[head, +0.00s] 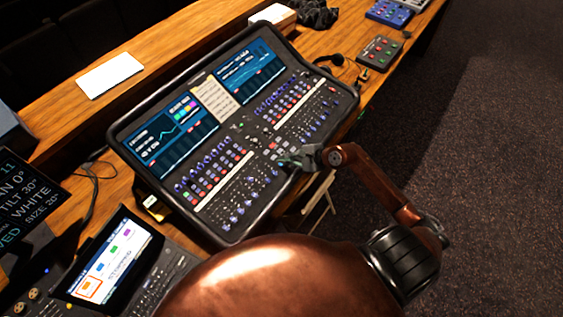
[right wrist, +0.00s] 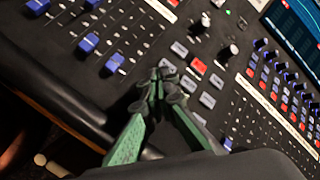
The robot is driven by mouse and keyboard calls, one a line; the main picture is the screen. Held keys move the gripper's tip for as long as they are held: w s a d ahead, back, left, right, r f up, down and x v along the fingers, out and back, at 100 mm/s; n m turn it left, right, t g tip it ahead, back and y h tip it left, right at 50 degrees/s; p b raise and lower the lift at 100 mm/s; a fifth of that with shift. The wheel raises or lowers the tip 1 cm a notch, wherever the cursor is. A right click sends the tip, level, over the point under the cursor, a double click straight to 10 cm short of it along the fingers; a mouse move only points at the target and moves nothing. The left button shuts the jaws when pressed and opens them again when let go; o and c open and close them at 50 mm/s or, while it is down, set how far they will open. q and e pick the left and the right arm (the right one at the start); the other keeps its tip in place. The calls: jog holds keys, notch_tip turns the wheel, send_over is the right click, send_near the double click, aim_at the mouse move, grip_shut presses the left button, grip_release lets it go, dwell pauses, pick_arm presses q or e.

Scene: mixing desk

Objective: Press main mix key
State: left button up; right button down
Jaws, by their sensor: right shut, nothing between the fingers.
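The mixing desk (head: 239,128) is a black console with two screens, faders and small keys, lying slanted on the wooden counter. My right gripper (head: 284,162) comes in from the right over its front middle part. In the right wrist view its green fingers (right wrist: 160,75) are shut and empty, with the tips at the lower left of a block of grey keys (right wrist: 180,49). One red key (right wrist: 198,66) shows in that block, just right of the fingertips. I cannot read which key is main mix, nor tell whether the tips touch the desk. My left gripper is out of view.
Blue fader caps (right wrist: 88,43) lie left of the fingers and two round knobs (right wrist: 228,52) to the right. A small lit touchscreen (head: 112,256) stands at the lower left. A headset (head: 333,62) and a small button box (head: 380,52) lie behind right.

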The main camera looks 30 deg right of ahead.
jog(key=shift+r, duration=0.35)
jog(key=shift+s+d+r+p, duration=0.15)
jog(key=shift+r+p, duration=0.6)
jog(key=shift+r, duration=0.45)
jog(key=shift+s+a+r+p, duration=0.1)
jog(key=shift+r+p, duration=0.65)
jog(key=shift+r, duration=0.6)
